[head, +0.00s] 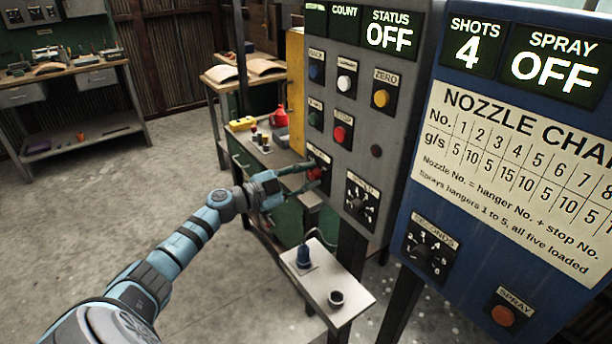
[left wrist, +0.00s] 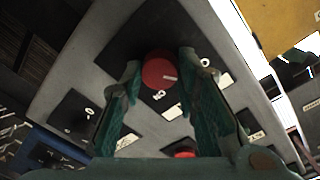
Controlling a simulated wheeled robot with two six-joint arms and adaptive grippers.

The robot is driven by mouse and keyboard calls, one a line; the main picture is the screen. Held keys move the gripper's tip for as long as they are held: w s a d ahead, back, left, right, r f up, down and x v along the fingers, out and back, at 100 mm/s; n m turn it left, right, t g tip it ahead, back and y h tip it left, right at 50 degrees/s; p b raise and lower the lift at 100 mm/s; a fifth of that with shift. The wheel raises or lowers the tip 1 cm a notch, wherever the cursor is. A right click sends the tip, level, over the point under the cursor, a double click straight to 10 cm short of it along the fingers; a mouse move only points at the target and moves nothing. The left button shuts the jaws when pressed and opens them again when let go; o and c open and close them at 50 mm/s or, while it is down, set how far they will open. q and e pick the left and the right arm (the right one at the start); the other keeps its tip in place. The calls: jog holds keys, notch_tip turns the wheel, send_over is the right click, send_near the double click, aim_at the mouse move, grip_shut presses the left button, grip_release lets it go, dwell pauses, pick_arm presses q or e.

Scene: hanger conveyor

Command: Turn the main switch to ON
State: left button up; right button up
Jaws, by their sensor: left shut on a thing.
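The main switch is a red rotary knob (left wrist: 160,72) with a white pointer mark, on a black plate low on the grey control panel (head: 385,85). The red knob also shows in the head view (head: 315,174), partly covered by my fingers. My left gripper (head: 298,178) reaches in from the left. In the left wrist view its two green fingers (left wrist: 160,88) lie on either side of the knob and are shut on it. The status display (head: 390,30) reads OFF. My right gripper is not in view.
Beside the main switch sits a numbered dial (head: 360,200). Push buttons, such as a red one (head: 340,134), are above. A blue spray panel (head: 520,160) stands at the right. A small shelf (head: 330,290) with a blue part is below my gripper.

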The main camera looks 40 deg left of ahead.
pick_arm(q)
jog(key=m, duration=0.4)
jog(key=shift+p, duration=0.35)
jog(key=m, duration=0.3)
jog(key=shift+m, duration=0.4)
jog(key=m, duration=0.3)
jog(key=shift+y, duration=0.3)
jog(key=shift+d+m+b, duration=0.1)
jog(key=shift+m+b, duration=0.65)
jog(key=shift+m, duration=1.55)
jog(key=o, duration=1.2)
jog(key=shift+c, duration=0.2)
